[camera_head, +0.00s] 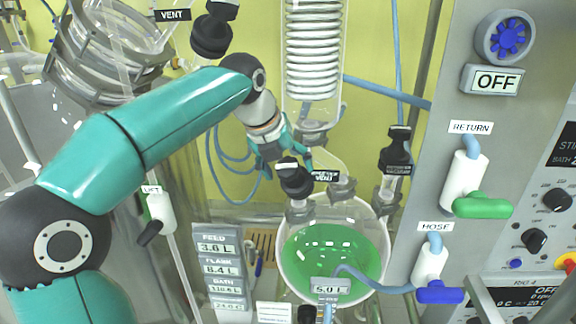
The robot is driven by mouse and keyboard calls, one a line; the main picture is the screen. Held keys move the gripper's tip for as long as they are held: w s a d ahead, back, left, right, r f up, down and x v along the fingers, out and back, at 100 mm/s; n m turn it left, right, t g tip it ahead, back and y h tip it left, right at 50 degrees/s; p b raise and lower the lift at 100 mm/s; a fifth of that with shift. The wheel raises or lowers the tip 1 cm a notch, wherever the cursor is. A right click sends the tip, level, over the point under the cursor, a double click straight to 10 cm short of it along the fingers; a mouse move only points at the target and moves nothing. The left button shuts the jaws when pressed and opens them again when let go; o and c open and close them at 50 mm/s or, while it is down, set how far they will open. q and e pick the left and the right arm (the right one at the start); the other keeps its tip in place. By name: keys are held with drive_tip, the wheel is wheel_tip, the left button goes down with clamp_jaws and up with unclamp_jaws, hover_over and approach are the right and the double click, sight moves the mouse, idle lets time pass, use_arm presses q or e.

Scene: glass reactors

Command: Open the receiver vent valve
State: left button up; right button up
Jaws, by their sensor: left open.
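The receiver vent valve (294,180) is a black knob on a glass neck at the top of the receiver flask. A small black label (325,176) reading "VENT" sits just right of it, its upper word partly covered. The receiver flask (283,275) is round glass holding green liquid, with a 5.0 L tag in front. My left gripper (284,158) has teal fingers and is open. It is just above and behind the knob in the picture; the knob hides part of the fingertips. I cannot tell whether they touch it. My right gripper is out of view.
A glass condenser coil (314,50) hangs above the flask. Another black-capped valve (397,150) stands to the right. The grey panel carries a green-handled RETURN valve (482,207) and a blue-handled HOSE valve (438,292). Blue hoses cross behind the gripper. Another black VENT knob (211,35) is upper left.

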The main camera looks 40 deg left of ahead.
use_arm(q)
drive_tip(key=shift+w, duration=0.1)
drive_tip(key=shift+s, duration=0.2)
drive_tip(key=shift+c, duration=1.1)
drive_tip(key=c, duration=0.8)
drive_tip(key=shift+d, duration=0.15)
drive_tip(key=shift+c, duration=0.7)
drive_tip(key=shift+n, duration=0.3)
